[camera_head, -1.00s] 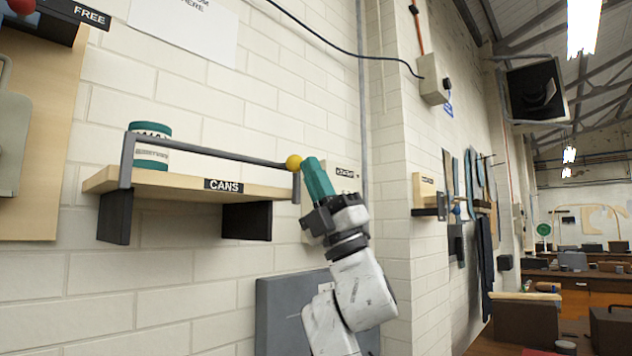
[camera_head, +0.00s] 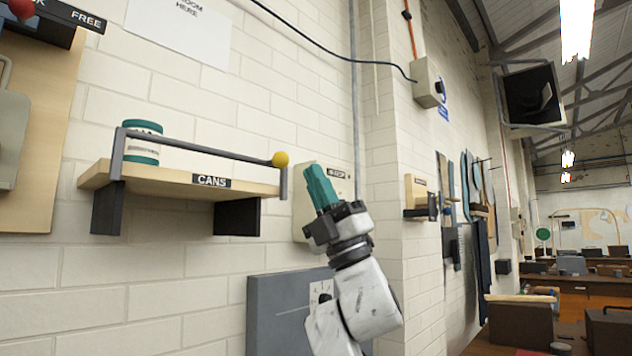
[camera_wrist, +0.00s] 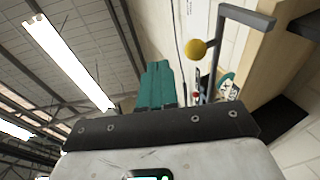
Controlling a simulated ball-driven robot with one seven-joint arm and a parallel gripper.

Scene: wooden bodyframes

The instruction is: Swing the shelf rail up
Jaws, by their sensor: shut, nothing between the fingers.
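The shelf rail (camera_head: 200,148) is a grey bar across the front of the wooden shelf (camera_head: 160,182) labelled CANS. Its bar runs above the shelf board, with an upright arm at each end. A yellow ball knob (camera_head: 280,159) sits at its right end; the knob also shows in the wrist view (camera_wrist: 196,49). A teal and white can (camera_head: 142,142) stands on the shelf behind the rail. My gripper (camera_head: 317,172), with teal fingers, is shut and empty. It points up, to the right of the knob and apart from it. The fingers also show in the wrist view (camera_wrist: 158,80).
A label and wall box (camera_head: 336,178) are behind my gripper. A grey panel (camera_head: 275,310) is on the wall below. A wooden board (camera_head: 35,130) hangs at the left. A small shelf (camera_head: 420,200) is at the right.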

